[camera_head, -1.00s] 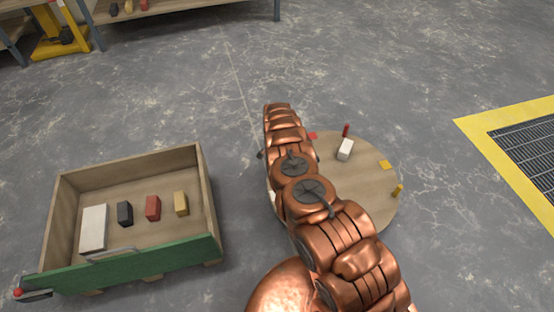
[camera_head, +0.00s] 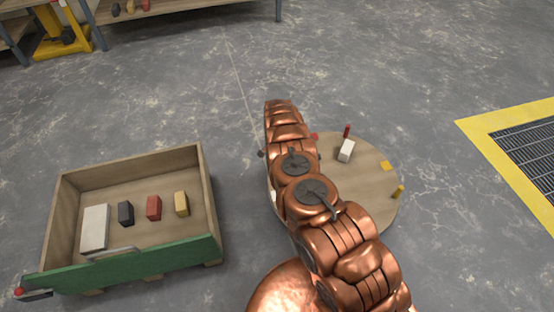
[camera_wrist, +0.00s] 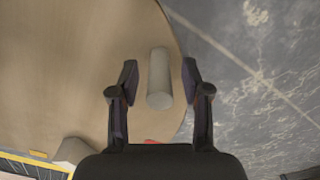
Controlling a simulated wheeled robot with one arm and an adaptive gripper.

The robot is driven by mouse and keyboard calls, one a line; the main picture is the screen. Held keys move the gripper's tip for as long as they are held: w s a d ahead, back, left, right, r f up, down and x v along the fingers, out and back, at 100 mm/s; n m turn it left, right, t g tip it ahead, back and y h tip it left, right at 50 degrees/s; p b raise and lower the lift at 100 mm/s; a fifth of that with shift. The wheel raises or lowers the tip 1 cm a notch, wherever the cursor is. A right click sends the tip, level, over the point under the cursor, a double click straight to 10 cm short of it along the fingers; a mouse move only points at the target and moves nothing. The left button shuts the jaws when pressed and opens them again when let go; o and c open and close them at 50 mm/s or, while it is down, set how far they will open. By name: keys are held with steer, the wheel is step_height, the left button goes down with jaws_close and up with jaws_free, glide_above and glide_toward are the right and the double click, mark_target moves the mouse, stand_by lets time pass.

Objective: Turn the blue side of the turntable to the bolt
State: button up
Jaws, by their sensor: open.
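The turntable (camera_head: 350,205) is a round wooden disc on the floor, partly hidden behind my copper arm. On it I see a red peg (camera_head: 347,131), a white block (camera_head: 346,150), a yellow patch (camera_head: 385,166), a yellow peg (camera_head: 398,191) and a bit of red (camera_head: 315,136). No blue side shows, and I cannot make out the bolt. In the wrist view, my gripper (camera_wrist: 160,75) is open, with a finger on each side of a pale grey cylinder (camera_wrist: 159,78) near the disc's rim. Small gaps show between cylinder and fingers.
A wooden drawer with a green front (camera_head: 150,262) stands on the left, holding white, black, red and yellow blocks. A yellow-framed floor grate (camera_head: 490,125) lies on the right. A shelf (camera_head: 180,8) stands at the back. The floor between is clear.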

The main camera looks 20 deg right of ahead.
steer(key=shift+r, duration=5.25)
